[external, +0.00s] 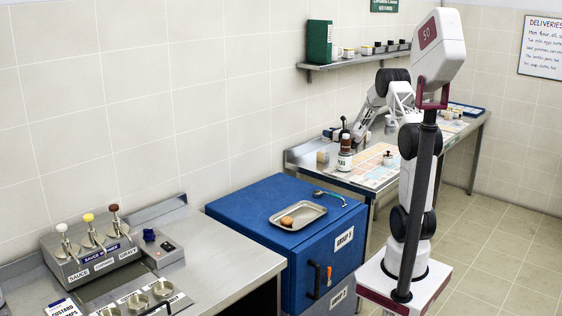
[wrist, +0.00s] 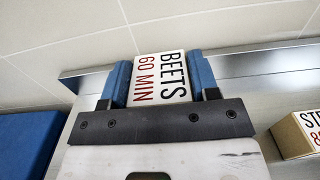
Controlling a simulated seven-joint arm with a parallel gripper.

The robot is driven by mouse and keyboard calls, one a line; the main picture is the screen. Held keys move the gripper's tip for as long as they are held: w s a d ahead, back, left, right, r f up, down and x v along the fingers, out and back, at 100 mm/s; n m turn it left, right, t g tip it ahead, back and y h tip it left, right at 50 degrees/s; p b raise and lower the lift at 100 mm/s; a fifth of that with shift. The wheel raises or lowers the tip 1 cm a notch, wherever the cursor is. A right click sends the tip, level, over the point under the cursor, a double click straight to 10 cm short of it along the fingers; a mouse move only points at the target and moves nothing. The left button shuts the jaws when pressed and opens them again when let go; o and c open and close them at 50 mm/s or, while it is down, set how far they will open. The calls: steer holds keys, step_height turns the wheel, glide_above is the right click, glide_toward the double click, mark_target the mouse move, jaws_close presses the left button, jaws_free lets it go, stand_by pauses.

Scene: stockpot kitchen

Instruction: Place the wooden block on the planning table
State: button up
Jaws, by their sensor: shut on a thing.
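My gripper (wrist: 160,83) is shut on a block (wrist: 159,78) with a white face reading "BEETS 60 MIN". The block sits between two blue fingers. In the external view my gripper is small, near the back wall over the left end of the steel table, and the held block is hard to make out. The planning table appears to be this steel table (external: 304,166), with a coloured chart (external: 376,172) on it. In the wrist view its steel top lies behind the held block. I cannot tell whether the block touches it.
A second tan block (wrist: 298,135) stands at the right of the wrist view. A jar (external: 345,163) stands near the chart. A blue cabinet (external: 240,208) with a metal tray (external: 318,211) stands to the left. A shelf (external: 350,60) is above.

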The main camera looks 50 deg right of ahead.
mark_target(329, 140)
steer(key=shift+f, duration=2.6)
steer(key=shift+f, duration=1.85)
steer(key=shift+f, duration=0.15)
steer(key=o, duration=1)
steer(key=shift+s, duration=0.15)
steer(key=s, duration=1.1)
steer(key=shift+s, duration=0.4)
